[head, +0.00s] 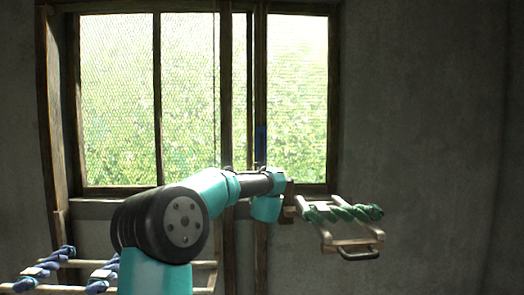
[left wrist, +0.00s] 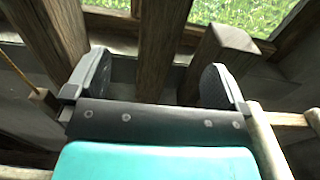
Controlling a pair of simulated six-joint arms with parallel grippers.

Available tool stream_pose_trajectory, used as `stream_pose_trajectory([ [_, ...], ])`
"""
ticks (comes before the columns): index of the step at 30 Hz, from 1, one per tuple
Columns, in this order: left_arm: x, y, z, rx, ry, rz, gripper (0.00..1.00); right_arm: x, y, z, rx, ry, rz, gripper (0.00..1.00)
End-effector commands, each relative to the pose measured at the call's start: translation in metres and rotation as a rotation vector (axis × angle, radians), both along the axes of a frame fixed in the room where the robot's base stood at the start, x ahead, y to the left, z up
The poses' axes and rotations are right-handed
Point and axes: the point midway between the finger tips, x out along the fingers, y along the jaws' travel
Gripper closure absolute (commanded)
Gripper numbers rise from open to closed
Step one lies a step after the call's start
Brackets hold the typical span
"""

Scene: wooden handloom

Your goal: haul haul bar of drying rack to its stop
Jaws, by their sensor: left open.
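A small wooden drying rack (head: 328,226) with twisted green yarn juts from the right of the window. A dark bar-shaped handle (head: 360,253), which looks like the haul bar, is on its near end. My left gripper (head: 289,200) is at the rack's left end, apart from that handle and mostly hidden by my wrist. In the left wrist view my left gripper (left wrist: 157,82) is open, its dark fingers wide apart. A wooden post (left wrist: 160,45) shows between them; I cannot tell whether it is touched. A pale rail (left wrist: 266,142) runs beside the right finger. My right gripper is out of view.
Upright wooden posts (head: 227,90) stand before the bright window, one with a blue strip (head: 261,145). Another rack with blue yarn (head: 47,263) lies low at the left. My arm hides part of it. The space right of the green-yarn rack is clear.

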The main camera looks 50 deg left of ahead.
Motion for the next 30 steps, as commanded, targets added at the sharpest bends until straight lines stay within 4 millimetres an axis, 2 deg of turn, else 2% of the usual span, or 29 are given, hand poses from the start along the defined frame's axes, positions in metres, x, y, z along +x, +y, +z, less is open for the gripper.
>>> stream_pose_trajectory([
  [3, -0.001, 0.001, 0.025, 0.0, -0.006, 0.002, 0.0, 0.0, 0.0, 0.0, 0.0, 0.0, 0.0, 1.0],
  [18, 0.0, 0.0, 0.117, 0.0, -0.005, 0.001, 0.0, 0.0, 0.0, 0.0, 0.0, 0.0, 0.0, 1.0],
  [24, 0.0, 0.0, 0.14, 0.0, -0.002, 0.001, 0.0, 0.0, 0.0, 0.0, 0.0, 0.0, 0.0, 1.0],
  [30, 0.0, 0.0, 0.146, 0.0, -0.001, 0.0, 0.0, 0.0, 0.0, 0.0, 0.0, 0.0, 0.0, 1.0],
])
